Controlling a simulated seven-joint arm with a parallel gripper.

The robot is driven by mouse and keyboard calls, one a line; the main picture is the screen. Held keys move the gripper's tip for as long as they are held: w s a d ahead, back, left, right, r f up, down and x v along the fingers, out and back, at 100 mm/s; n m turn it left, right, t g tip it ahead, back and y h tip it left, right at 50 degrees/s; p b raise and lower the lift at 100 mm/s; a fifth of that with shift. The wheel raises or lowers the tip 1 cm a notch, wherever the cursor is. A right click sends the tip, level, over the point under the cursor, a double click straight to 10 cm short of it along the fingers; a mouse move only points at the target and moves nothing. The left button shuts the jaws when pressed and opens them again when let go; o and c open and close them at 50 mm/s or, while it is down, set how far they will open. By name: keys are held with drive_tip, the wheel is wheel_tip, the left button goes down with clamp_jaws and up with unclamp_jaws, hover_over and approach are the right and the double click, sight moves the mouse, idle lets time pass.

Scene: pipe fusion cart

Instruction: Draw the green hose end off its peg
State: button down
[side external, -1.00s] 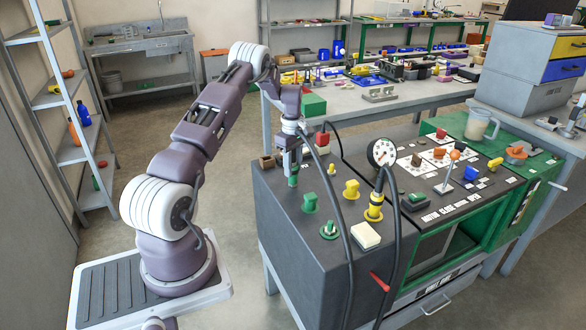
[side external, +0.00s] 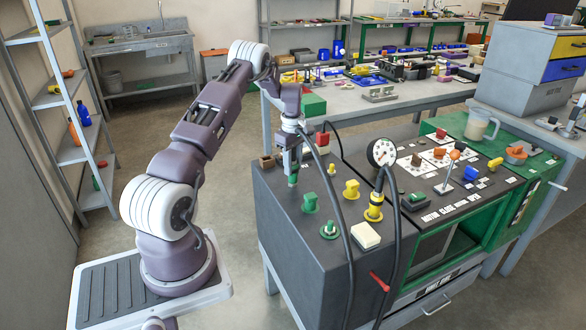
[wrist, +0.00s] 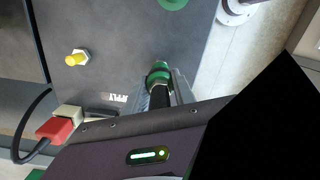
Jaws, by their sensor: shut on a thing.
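The green hose end (side external: 292,180) stands upright at the left rear of the dark cart top in the side view. It also shows in the wrist view (wrist: 158,72), with a dark length behind it. My gripper (side external: 292,172) points down over it and is shut on it; the gripper also shows in the wrist view (wrist: 160,88). The peg under the hose end is hidden, and I cannot tell whether the end is still seated on it.
Black hoses (side external: 345,240) loop across the cart front. A gauge (side external: 382,152) stands to the right.

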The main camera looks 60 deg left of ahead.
drive_tip(key=shift+r, duration=2.75)
drive_tip(key=shift+r, duration=4.55)
